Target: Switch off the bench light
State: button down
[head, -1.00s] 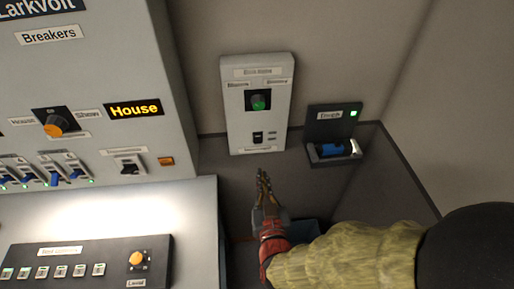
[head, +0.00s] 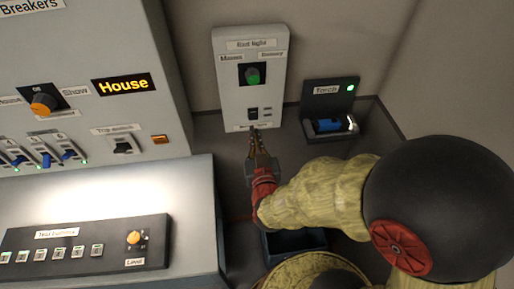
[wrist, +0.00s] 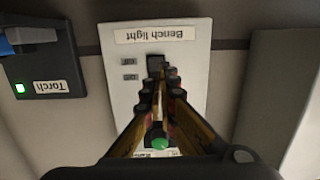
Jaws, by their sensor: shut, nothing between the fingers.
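The bench light switch (head: 252,114) is a small black rocker low on a pale wall panel (head: 274,98). In the wrist view the switch (wrist: 155,61) appears under an upside-down "Bench light" label (wrist: 156,34), just beyond my fingertips, which hide part of it. My gripper (head: 254,134) is shut and empty, pointing at the panel's lower edge from below in the head view. I cannot tell whether the fingertips (wrist: 158,76) touch the switch, or which way it is tipped. A green knob (head: 252,75) sits above the switch on the same panel.
A torch holder (head: 346,88) with a green lamp and a blue torch (head: 327,126) is on the wall just right. A large breaker cabinet (head: 150,50) stands left. A lit bench (head: 100,205) carries a black button panel (head: 110,247). A blue bin (head: 290,243) lies below my arm.

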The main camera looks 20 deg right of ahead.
aim_at(251, 118)
jog(key=w, duration=0.4)
jog(key=w+d, duration=0.1)
jog(key=shift+w+f+b, duration=0.35)
jog(key=shift+w+b, duration=0.05)
jog(key=shift+f+b, duration=0.15)
jog(key=shift+b, duration=0.25)
jog(key=b, duration=0.3)
jog(key=shift+w+f+t, duration=0.3)
jog(key=shift+t, duration=0.1)
jog(key=shift+t+b, duration=0.3)
jog(key=shift+b, duration=0.75)
jog(key=b, duration=0.3)
jog(key=shift+w+t, duration=0.15)
jog(key=shift+t, duration=0.25)
jog(key=shift+r, duration=0.25)
